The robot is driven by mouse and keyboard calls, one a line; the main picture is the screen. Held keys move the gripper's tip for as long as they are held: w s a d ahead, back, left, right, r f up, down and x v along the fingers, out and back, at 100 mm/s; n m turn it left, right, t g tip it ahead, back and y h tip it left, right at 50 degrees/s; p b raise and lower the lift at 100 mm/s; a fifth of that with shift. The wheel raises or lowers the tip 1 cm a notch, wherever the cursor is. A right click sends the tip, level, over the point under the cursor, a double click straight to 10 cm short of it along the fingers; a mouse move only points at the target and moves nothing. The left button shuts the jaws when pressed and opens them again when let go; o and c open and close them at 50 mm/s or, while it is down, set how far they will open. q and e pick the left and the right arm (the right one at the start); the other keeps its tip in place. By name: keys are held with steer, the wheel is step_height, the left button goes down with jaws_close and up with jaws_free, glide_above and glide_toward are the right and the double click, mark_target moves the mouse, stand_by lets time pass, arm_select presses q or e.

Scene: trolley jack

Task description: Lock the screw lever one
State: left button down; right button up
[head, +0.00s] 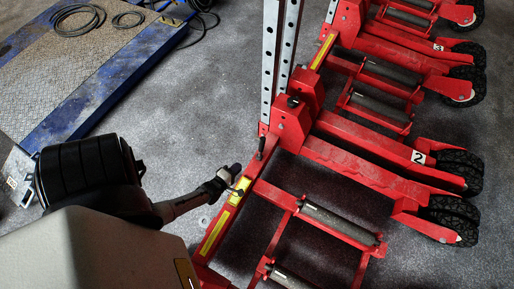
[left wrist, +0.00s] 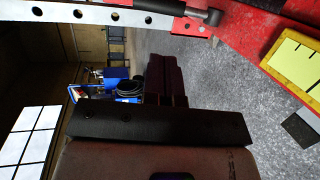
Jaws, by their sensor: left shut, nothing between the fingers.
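My left gripper (head: 234,171) reaches in from the left in the head view. It is shut and empty, with its tip over the red frame of the nearest jack, by the yellow strip (head: 226,208). A small black lever (head: 261,147) stands up from the red frame a little above and right of the tip, apart from it in the picture. In the left wrist view the dark shut fingers (left wrist: 166,75) show in the middle. A black lever with a grey metal end (left wrist: 207,17) shows at the top, beside red metal. Which lever is number one is not readable.
Red jacks with grey rollers (head: 340,224) and black wheels (head: 455,170) fill the right; one bears a label "2" (head: 418,157). A perforated post (head: 268,60) rises behind. A blue-edged ramp (head: 85,85) with hoses lies at left. Grey floor between is clear.

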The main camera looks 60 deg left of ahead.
stand_by(0.3)
arm_select(q)
steer(key=b, duration=0.6)
glide_toward(260, 146)
steer(key=x, duration=0.6)
steer(key=shift+w+f, duration=0.15)
steer(key=shift+f, duration=0.2)
steer(key=shift+w+a+b, duration=0.2)
steer(key=shift+w+b, duration=0.15)
steer(key=shift+w, duration=0.2)
